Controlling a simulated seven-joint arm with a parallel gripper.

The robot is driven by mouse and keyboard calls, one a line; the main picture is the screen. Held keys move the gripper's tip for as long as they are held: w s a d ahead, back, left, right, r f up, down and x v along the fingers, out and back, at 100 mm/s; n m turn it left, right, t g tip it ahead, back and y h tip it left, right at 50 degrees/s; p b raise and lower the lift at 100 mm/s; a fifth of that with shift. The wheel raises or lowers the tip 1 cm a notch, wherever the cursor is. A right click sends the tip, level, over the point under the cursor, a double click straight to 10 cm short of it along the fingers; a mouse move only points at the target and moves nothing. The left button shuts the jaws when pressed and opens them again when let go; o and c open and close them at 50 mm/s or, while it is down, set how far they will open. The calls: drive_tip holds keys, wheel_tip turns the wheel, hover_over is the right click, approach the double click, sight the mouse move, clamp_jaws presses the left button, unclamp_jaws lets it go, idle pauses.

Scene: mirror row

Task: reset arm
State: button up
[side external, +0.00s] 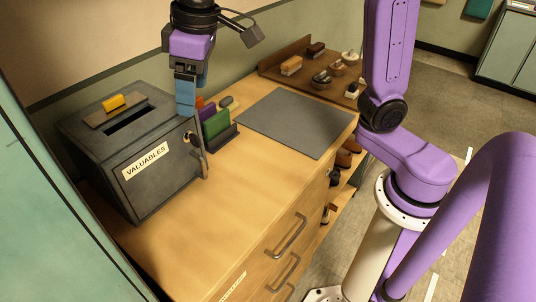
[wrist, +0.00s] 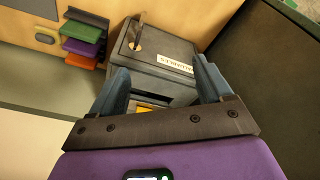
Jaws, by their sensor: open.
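My gripper (side external: 186,108) hangs fingers down above the wooden counter, beside the right rear of the dark grey box labelled VALUABLES (side external: 165,182). In the wrist view my gripper (wrist: 162,80) has its two blue fingers spread wide, with nothing held between them. The box (wrist: 170,50) shows beyond and between the fingers, apart from them as far as I can tell. A yellow block (side external: 113,102) lies on top of the box by a dark slot.
A rack with coloured upright pieces, one green (side external: 215,122), stands right of the box. A grey mat (side external: 296,122) lies bare on the counter. A brown tray (side external: 285,73) at the back holds brushes and other small items. A teal panel (side external: 40,190) stands at the left.

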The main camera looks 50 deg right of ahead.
drive_tip(key=s+d+f+n, duration=0.2)
drive_tip(key=s+d+f, duration=0.2)
drive_tip(key=s, duration=0.3)
drive_tip(key=s+d+f+n+g, duration=0.1)
drive_tip(key=s+d+f+n, duration=0.1)
drive_tip(key=s+d+f, duration=0.2)
drive_tip(key=s+d+f+n+g, duration=0.1)
drive_tip(key=s+d+f, duration=0.3)
drive_tip(key=s+d, duration=0.3)
drive_tip(key=s, duration=0.3)
drive_tip(key=shift+s+d+f+n, duration=0.25)
drive_tip(key=shift+s+d+n, duration=0.1)
drive_tip(key=shift+d+n, duration=0.05)
